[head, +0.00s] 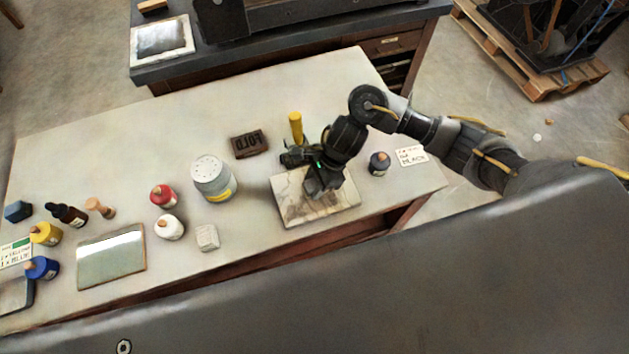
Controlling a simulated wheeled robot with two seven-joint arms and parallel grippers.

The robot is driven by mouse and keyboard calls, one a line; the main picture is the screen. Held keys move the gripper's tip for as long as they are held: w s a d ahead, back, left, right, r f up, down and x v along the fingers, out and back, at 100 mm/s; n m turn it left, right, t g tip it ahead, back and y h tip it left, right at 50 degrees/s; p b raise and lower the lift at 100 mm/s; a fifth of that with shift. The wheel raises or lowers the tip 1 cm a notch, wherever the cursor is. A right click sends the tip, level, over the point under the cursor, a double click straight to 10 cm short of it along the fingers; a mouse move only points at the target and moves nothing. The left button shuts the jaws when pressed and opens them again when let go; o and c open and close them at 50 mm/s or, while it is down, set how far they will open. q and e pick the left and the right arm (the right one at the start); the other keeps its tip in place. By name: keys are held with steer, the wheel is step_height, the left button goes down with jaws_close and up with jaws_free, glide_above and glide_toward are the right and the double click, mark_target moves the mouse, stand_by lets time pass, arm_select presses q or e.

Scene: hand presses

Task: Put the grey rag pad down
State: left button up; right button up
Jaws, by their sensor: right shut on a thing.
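My right gripper (322,176) points down over the pale marbled slab (290,210) on the bench. It is shut on a dark grey thing at the slab's surface, which I take to be the grey rag pad (319,192). The fingers hide most of it, and I cannot tell whether it touches the slab. A yellow-handled tool (296,126) shows just behind the gripper, its lower part beside the hand. My left gripper is not in view.
Left of the slab stand a white-topped can (213,180), a brown FOLD block (249,143) and a pale block (207,237). A dark bottle (379,164) and a card (411,157) are at right. The back of the bench is clear.

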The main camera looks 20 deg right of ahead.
steer(key=shift+f, duration=0.15)
steer(key=o, duration=0.9)
steer(key=shift+r, duration=0.25)
steer(key=b+v, duration=0.1)
steer(key=v, duration=1.1)
steer(key=shift+f, duration=0.1)
